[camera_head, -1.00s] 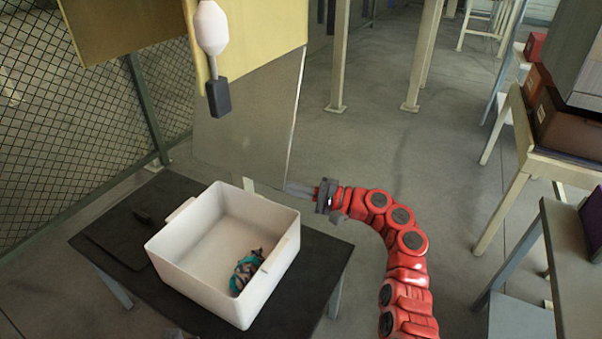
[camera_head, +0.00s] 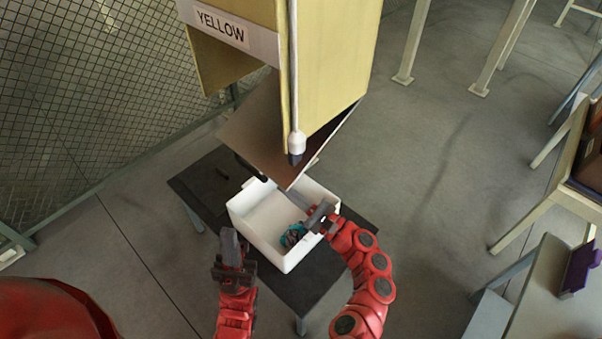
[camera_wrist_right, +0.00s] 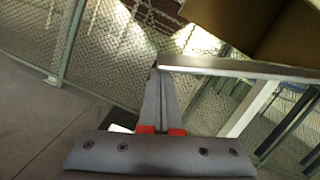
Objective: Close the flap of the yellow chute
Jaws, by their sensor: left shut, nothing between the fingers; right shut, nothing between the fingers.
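The yellow chute (camera_head: 325,60) hangs above the table in the head view, with a "YELLOW" label on its front. Its grey metal flap (camera_head: 268,135) hangs open and slanted below the mouth, its lower corner over the white bin. My right gripper (camera_head: 301,201) is shut and empty, with its fingertips at the flap's lower edge. In the right wrist view, the shut fingers (camera_wrist_right: 160,78) reach the flap's edge (camera_wrist_right: 240,67); whether they touch is unclear. My left gripper (camera_head: 230,240) is shut and empty, left of the bin and apart from the flap.
A white bin (camera_head: 244,222) with a multicoloured bag (camera_head: 292,235) inside stands on a dark table (camera_head: 205,177) beneath the chute. A white-and-black hanging handle (camera_head: 296,143) dangles before the chute. A wire fence (camera_head: 70,100) stands left.

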